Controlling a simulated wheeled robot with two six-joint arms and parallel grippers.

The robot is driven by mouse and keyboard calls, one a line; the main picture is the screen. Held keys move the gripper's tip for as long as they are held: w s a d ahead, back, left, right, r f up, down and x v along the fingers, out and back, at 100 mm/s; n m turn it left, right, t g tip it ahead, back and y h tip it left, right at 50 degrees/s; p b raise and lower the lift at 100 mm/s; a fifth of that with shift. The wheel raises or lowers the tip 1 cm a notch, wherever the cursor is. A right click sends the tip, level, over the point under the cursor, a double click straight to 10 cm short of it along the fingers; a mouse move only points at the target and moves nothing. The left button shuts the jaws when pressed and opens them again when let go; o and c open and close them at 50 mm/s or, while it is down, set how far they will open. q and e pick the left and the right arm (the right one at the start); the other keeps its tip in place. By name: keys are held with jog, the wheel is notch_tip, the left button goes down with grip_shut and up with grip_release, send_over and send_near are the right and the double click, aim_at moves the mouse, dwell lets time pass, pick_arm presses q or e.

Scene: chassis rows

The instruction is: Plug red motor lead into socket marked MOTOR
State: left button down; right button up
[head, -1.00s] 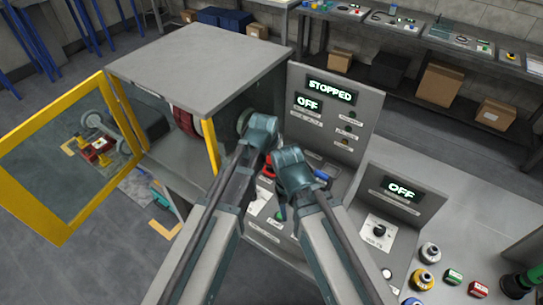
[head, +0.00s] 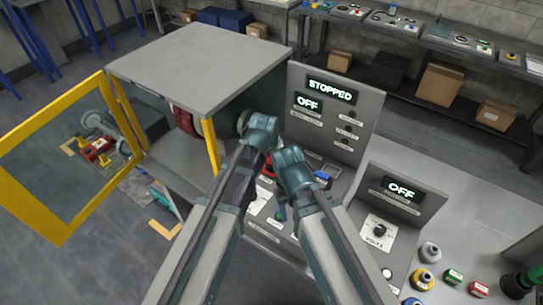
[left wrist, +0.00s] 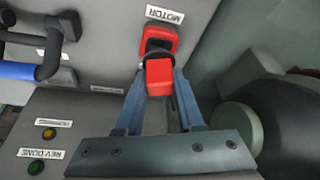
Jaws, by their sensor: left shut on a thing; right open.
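In the left wrist view, my left gripper (left wrist: 158,100) is shut on the red motor lead's plug (left wrist: 159,77). Just beyond the plug is a red-rimmed socket (left wrist: 160,32) with a dark opening, beside the label MOTOR (left wrist: 165,14). The plug overlaps the socket's near edge in this view; I cannot tell whether it has entered. In the head view, my left arm's end (head: 260,132) hides the plug and socket. My right gripper (head: 290,166) is open beside it, its fingertips mostly hidden.
A panel (head: 345,105) reading STOPPED and OFF stands behind the grippers. A yellow-framed door (head: 62,222) stands open at left. A black and blue handle-like part (left wrist: 40,68) is left of the socket. Knobs and buttons (head: 430,251) sit at right.

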pick_arm(q)
jog(key=shift+f+b, duration=1.2)
jog(key=shift+f, duration=0.1)
pick_arm(e)
jog(key=shift+f, duration=1.25)
pick_arm(q)
jog(key=shift+c, duration=2.2)
grip_release()
jog(key=shift+r, duration=0.15)
pick_arm(e)
jog(key=shift+r, duration=0.15)
pick_arm(q)
jog(key=p+v, duration=1.2)
jog(key=v, duration=0.1)
jog(key=shift+s+r+p, duration=0.2)
jog(key=shift+s+p, duration=0.05)
jog(key=shift+p, duration=0.15)
pick_arm(e)
notch_tip(320, 180, up, 12)
jog(key=shift+r, duration=0.25)
pick_arm(q)
jog(key=shift+a, duration=0.1)
